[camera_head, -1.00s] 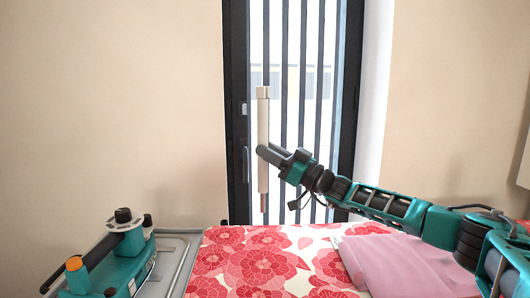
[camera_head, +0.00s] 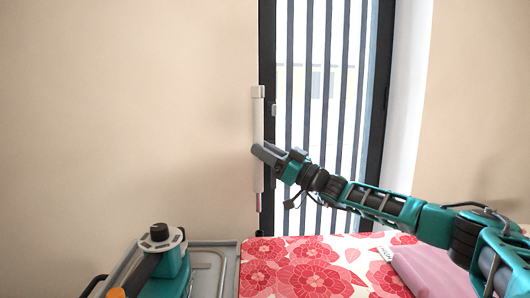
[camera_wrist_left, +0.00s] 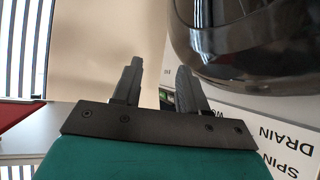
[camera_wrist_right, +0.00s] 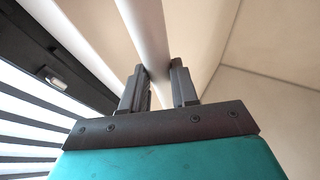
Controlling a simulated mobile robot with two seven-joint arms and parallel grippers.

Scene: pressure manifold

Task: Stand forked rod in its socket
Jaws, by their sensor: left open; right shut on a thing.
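The forked rod (camera_head: 258,120) is a long white cylinder with a wider white cap at its top and a thin reddish tip at its lower end. It hangs upright in the air in front of the wall beside the window. My right gripper (camera_head: 258,152) is shut on it near the middle; the right wrist view shows the rod (camera_wrist_right: 146,30) between both fingers (camera_wrist_right: 160,82). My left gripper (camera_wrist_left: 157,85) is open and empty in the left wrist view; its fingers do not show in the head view. I do not see the socket.
A table with a red flowered cloth (camera_head: 310,275) is below the rod, with a folded pink cloth (camera_head: 435,272) at its right. A metal sink rim (camera_head: 228,270) lies to the left. The left wrist view shows a dark rounded object (camera_wrist_left: 245,40) and a panel lettered SPIN and DRAIN (camera_wrist_left: 285,140).

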